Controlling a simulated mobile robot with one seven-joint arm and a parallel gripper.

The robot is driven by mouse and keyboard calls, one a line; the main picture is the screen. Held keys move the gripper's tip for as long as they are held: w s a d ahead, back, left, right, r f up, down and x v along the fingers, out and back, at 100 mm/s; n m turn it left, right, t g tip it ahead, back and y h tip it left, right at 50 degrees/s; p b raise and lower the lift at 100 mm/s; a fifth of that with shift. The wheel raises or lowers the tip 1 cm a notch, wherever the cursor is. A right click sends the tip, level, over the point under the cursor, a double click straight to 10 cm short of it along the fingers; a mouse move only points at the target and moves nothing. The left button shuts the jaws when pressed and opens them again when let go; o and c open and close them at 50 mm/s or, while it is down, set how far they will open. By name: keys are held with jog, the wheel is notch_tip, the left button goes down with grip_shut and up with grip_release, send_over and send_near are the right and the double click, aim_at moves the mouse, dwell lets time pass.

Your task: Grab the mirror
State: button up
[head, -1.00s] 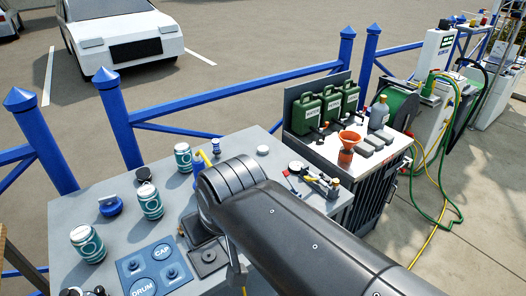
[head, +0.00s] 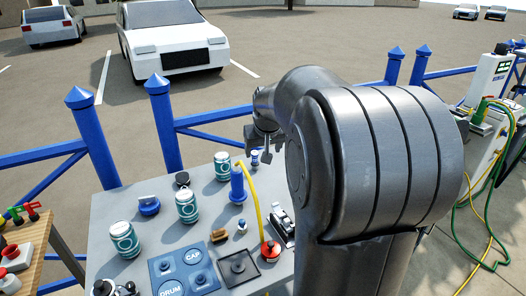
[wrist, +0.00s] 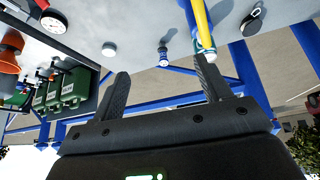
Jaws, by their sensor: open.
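My gripper (head: 262,152) is open and empty above the far edge of the grey table, its fingers also showing in the wrist view (wrist: 163,85). A small black rounded thing (head: 182,180) lies near the table's back edge, left of the gripper. In the wrist view the same black oval (wrist: 253,20) shows a paler face at upper right, outside the fingers. It may be the mirror, but I cannot tell for sure. My arm hides the right part of the table in the head view.
A teal can (head: 222,166), a blue cylinder (head: 237,187) with a yellow hose and a small blue-white bottle (wrist: 163,56) stand close by. A white puck (wrist: 109,49) and green jerrycans (wrist: 75,88) are left in the wrist view. A blue fence (head: 165,125) runs behind.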

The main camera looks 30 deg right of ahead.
jog(key=w+d+f, duration=0.4)
jog(key=d+f, duration=0.2)
jog(key=d, duration=0.2)
jog(key=w+d+f+m, duration=0.1)
jog(key=w+d+f, duration=0.4)
jog(key=d+f, duration=0.2)
jog(key=w+d+f+m, duration=0.1)
jog(key=w+d+f, duration=0.3)
jog(key=d+f, duration=0.3)
jog(key=shift+w+d+h, duration=0.15)
jog(key=shift+d+h, duration=0.25)
jog(key=shift+d, duration=0.7)
jog(key=shift+d+r+x, duration=0.1)
jog(key=shift+d+x, duration=0.05)
jog(key=shift+x, duration=0.7)
jog(key=shift+d+r+x, duration=0.1)
jog(key=shift+d+x, duration=0.05)
jog(key=shift+x, duration=0.75)
jog(key=shift+d+x, duration=0.2)
jog(key=shift+x, duration=0.65)
jog(key=shift+w, duration=0.15)
jog(key=c, duration=1.1)
